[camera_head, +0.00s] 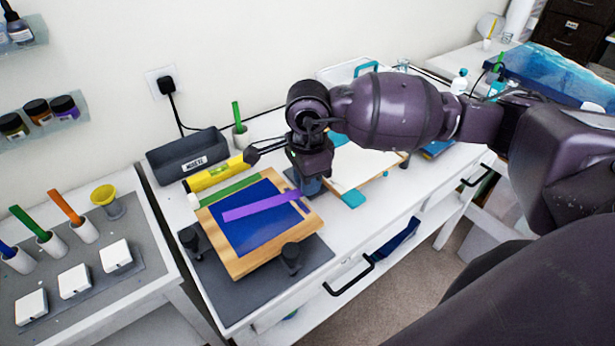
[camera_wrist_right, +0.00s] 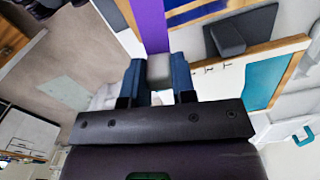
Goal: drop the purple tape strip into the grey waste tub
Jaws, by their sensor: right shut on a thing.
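The purple tape strip (camera_head: 258,207) is a long flat band slanting over a blue panel in a wooden frame. My right gripper (camera_head: 308,184) is shut on its right end. In the right wrist view the strip (camera_wrist_right: 151,25) runs up and away from between the blue fingers of the gripper (camera_wrist_right: 158,72). I cannot tell whether the strip touches the panel. The grey waste tub (camera_head: 187,155) is an open dark box with a white label, standing against the wall behind and left of the gripper. Its inside is partly hidden. My left gripper is not in view.
The wooden frame (camera_head: 238,268) sits on a grey mat with black knobs. A yellow level (camera_head: 216,174) and a green strip (camera_head: 230,190) lie between it and the tub. A white cup (camera_head: 241,140) holding a green stick stands right of the tub.

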